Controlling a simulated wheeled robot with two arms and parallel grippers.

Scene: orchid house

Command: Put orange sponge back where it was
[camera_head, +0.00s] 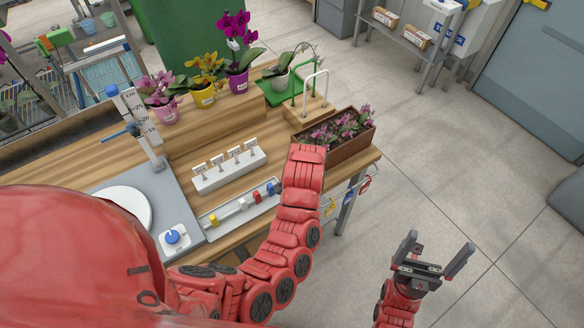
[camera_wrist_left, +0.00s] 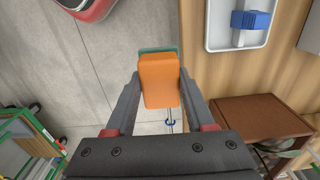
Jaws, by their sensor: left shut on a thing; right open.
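The orange sponge (camera_wrist_left: 160,84) is between the fingers of my left gripper (camera_wrist_left: 160,100) in the left wrist view, which is shut on it. A strip of dull green shows along the sponge's far end. The sponge appears over the table's edge, with grey floor to its left and wood to its right. In the head view my left arm reaches over the table front near the planter; its gripper and the sponge are hidden there. My right gripper (camera_head: 434,260) is open and empty, over the floor to the right of the table.
The wooden table (camera_head: 232,108) bears a row of potted orchids at the back, a white labelled rack (camera_head: 229,171), a tray of coloured pieces (camera_head: 209,219) and a brown planter (camera_head: 350,147).

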